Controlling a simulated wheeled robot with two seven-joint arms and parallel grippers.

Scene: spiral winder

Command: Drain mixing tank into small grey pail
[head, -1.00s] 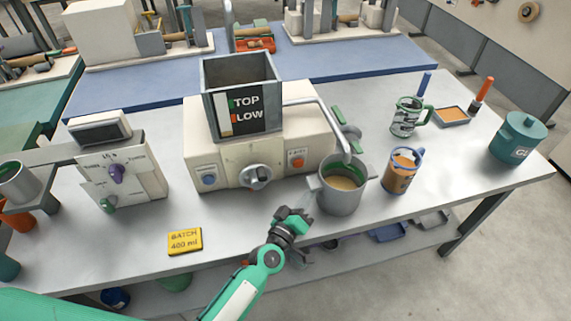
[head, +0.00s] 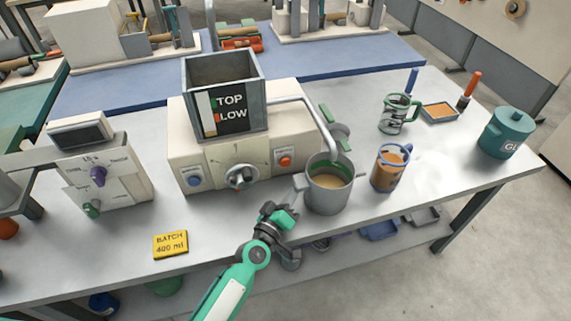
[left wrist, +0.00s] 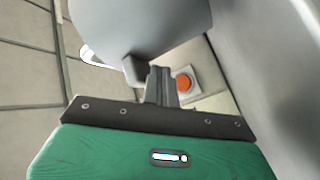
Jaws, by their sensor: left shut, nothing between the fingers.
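The mixing tank appears to be the grey square hopper (head: 222,76) marked TOP and LOW, on top of the cream machine (head: 190,150). A bent pipe (head: 322,124) runs from the machine down to the small grey pail (head: 330,198). The pail stands upright on the table and holds tan liquid. My left gripper (head: 289,206) is shut and empty, just left of and in front of the pail and its side handle. In the left wrist view, the finger (left wrist: 160,86) lies close to a grey surface (left wrist: 140,25), likely the pail. My right gripper is out of view.
A blue-handled mug (head: 388,172) stands right of the pail. A yellow BATCH 400 ml card (head: 170,245) lies at front left. The table's front right is clear.

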